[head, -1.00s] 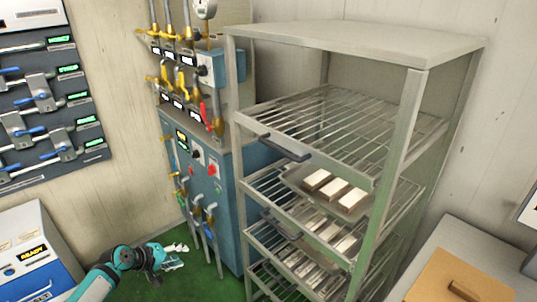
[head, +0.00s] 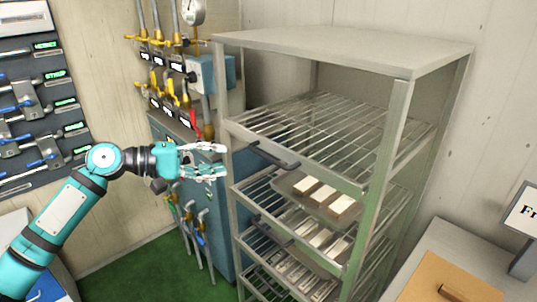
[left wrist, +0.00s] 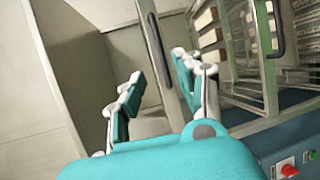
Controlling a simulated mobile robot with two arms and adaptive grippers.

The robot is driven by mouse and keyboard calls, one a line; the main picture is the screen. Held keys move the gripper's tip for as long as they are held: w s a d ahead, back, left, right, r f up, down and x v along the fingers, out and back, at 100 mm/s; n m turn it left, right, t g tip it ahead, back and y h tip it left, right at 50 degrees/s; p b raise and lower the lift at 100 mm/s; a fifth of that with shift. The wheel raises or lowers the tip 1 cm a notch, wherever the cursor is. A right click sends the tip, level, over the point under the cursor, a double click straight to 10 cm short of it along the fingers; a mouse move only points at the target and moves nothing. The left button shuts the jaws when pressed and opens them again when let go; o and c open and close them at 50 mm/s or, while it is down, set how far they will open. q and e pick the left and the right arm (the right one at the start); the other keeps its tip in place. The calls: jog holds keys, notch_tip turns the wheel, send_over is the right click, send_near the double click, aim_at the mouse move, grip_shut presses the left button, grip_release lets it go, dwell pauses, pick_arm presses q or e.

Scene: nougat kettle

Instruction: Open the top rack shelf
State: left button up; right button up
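The metal rack (head: 402,125) stands right of centre in the head view. Its top wire shelf (head: 330,128) is empty and has a dark handle (head: 274,154) on its front edge. My right gripper is not in view.
Trays with pale bars (head: 325,194) sit on the lower shelves. A blue cabinet with pipes and yellow valves (head: 176,128) stands behind my left gripper. A counter with a wooden board (head: 452,280) is at the lower right. Green floor (head: 125,270) lies open at the lower left.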

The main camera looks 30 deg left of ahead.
aim_at(266, 158)
pick_arm(q)
jog(key=p+x, duration=0.5)
jog(key=x, duration=0.7)
jog(key=shift+w+d, duration=0.2)
jog(key=shift+w, duration=0.05)
jog(key=shift+w+d+f, duration=0.15)
jog(key=shift+f, duration=0.05)
grip_shut()
